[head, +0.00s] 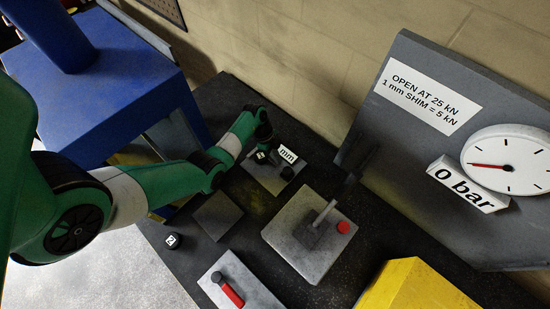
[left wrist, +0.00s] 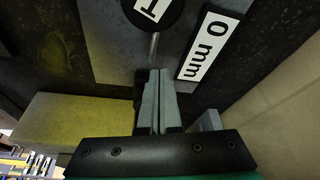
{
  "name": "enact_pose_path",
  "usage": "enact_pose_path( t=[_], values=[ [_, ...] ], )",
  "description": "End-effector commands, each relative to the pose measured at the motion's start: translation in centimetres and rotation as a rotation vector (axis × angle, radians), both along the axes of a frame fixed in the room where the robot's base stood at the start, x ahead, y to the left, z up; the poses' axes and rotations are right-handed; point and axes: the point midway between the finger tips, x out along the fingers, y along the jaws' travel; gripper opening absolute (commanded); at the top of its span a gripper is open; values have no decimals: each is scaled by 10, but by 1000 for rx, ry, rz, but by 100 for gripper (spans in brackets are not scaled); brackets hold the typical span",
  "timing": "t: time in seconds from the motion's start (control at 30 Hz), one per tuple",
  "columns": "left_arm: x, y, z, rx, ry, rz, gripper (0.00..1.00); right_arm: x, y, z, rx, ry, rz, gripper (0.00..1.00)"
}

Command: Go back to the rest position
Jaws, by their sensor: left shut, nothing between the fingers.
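My left gripper (head: 264,136) is over the back of the black bench, close to a grey plate with a "mm" label (head: 288,154). In the left wrist view its two grey fingers (left wrist: 158,88) are together with nothing between them. Just beyond the fingertips is a round black piece with a white mark (left wrist: 152,10), with a thin rod below it. The label beside it reads "0 mm" (left wrist: 208,46). I cannot tell whether the fingertips touch the rod. My right gripper is not in view.
A grey block with a lever and red button (head: 343,227) stands mid-bench. A red handle (head: 230,294) lies on a pale plate in front. A small black piece marked 2 (head: 172,240) is at left. A gauge panel (head: 420,160) and yellow block (head: 415,287) are right.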

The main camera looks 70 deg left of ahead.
Motion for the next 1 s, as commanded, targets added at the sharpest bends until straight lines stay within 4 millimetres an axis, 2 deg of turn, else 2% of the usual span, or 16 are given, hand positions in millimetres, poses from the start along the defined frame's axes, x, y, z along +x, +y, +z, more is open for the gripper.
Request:
enact_pose_path(
  t=[0.03,0.1,0.3,0.8,0.9,0.97,1.0],
  values=[
    [-3,5,20,2,-2,3,0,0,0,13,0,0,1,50],
    [-8,9,35,2,-2,3,0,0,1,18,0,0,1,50],
    [-15,16,62,1,-1,2,0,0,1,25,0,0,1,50],
    [-16,15,66,-1,1,-3,0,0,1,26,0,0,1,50],
    [-4,2,77,4,-4,-48,0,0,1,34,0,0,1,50],
    [15,-13,94,15,-17,-106,0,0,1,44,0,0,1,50],
    [32,-25,110,33,-38,-152,0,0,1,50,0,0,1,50]
  ],
)
